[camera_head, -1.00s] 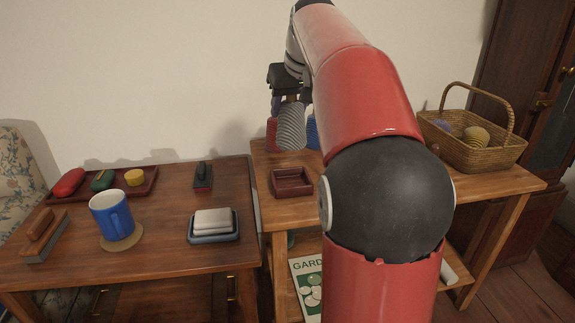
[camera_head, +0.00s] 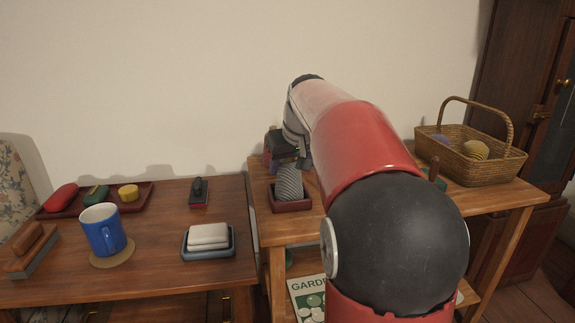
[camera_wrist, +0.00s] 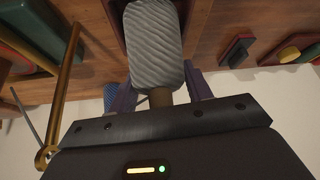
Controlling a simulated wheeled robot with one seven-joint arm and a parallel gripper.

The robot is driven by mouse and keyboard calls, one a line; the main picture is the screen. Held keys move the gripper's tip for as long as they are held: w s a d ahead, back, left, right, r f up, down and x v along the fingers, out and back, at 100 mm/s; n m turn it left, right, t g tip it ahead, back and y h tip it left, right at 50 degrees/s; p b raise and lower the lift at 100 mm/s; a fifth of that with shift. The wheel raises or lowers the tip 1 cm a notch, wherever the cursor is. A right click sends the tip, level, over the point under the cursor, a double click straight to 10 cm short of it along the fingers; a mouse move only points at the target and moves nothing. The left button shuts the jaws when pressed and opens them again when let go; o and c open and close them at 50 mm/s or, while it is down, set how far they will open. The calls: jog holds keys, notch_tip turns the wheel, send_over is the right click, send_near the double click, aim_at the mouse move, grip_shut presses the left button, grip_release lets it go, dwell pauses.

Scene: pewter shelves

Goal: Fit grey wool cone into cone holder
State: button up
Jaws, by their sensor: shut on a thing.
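My gripper (camera_head: 287,161) is shut on the grey wool cone (camera_head: 289,183) by its narrow brown top end. The cone is ribbed pale grey and hangs roughly upright below the jaws. The cone holder (camera_head: 292,206) is a small dark red open box on the right-hand table. In the head view the cone's lower end lies within the holder's outline; I cannot tell whether it rests on the floor. In the wrist view the cone (camera_wrist: 153,45) lies between my purple fingers (camera_wrist: 160,96), with the holder's dark wall (camera_wrist: 117,22) beside it.
A wicker basket (camera_head: 480,165) with balls stands at the right end. Behind my gripper are partly hidden dark red and blue things. The left table bears a blue mug (camera_head: 102,232), a soap dish (camera_head: 210,253), a stamp-like block (camera_head: 198,194) and a tray (camera_head: 140,203).

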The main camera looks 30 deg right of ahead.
jog(key=shift+f, duration=0.1)
jog(key=o, duration=1.1)
